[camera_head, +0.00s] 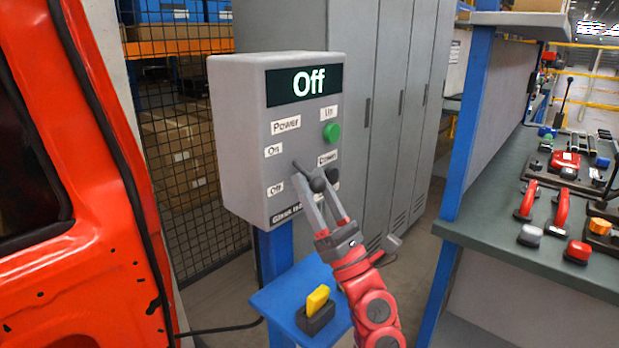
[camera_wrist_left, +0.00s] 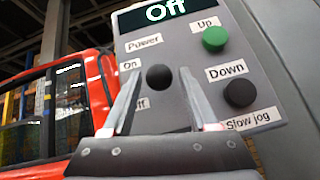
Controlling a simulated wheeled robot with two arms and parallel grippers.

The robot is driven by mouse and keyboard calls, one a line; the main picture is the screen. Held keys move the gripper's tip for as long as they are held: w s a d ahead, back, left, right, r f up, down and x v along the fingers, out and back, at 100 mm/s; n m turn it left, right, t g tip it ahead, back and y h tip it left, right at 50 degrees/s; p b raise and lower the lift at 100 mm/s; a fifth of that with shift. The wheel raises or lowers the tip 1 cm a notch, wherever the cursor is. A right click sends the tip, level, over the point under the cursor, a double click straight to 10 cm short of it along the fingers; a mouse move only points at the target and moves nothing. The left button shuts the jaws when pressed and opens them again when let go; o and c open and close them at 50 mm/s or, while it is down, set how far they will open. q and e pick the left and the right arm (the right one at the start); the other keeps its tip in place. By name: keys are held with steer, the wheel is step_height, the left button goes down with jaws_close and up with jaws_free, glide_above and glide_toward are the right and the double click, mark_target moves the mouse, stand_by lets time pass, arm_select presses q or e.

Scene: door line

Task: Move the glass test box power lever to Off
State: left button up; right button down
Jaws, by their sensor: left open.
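The power lever is a thin stick with a dark round knob (camera_head: 318,184), pointing out from the panel. The knob also shows in the left wrist view (camera_wrist_left: 158,77), right of the On and Off labels. My left gripper (camera_head: 311,174) is open, with its two fingers either side of the lever knob. In the left wrist view, gaps show between knob and fingers (camera_wrist_left: 161,71). My right gripper is not in view.
The green Up button (camera_head: 331,132) and the dark Down button (camera_wrist_left: 240,93) sit right of the lever. A red car body (camera_head: 95,240) stands at left. A workbench (camera_head: 500,235) with tools is at right.

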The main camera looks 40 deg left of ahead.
arm_select(q)
steer(key=v, duration=1.5)
steer(key=shift+d+f, duration=0.2)
